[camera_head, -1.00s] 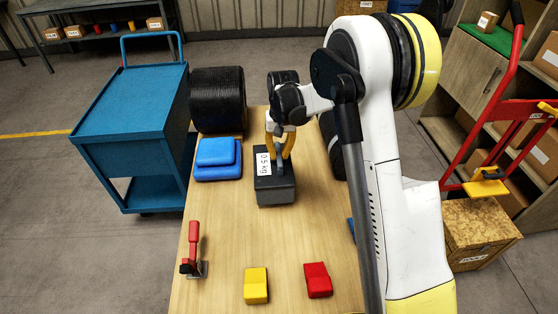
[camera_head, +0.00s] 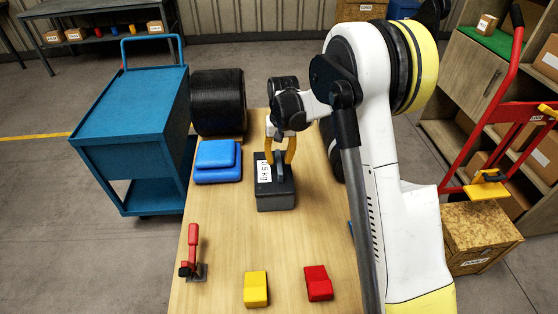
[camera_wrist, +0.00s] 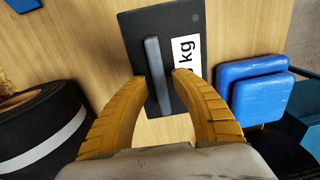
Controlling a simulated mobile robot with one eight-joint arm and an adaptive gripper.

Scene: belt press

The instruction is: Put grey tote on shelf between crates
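The grey tote (camera_head: 275,198), a dark box with a bar handle and a white "kg" label, sits on the wooden table. It also shows in the wrist view (camera_wrist: 135,28). My gripper (camera_head: 280,158) is over it, with yellow fingers apart. In the wrist view my gripper (camera_wrist: 160,76) has one fingertip on each side of the handle, with gaps showing. A shelf unit (camera_head: 463,70) stands at the right.
Blue blocks (camera_head: 217,162) and black rolls (camera_head: 218,100) flank the tote. A red clamp (camera_head: 193,250), yellow block (camera_head: 256,288) and red block (camera_head: 318,282) lie nearer. A blue cart (camera_head: 130,130) stands left. A red hand truck (camera_head: 492,100) stands before the shelf.

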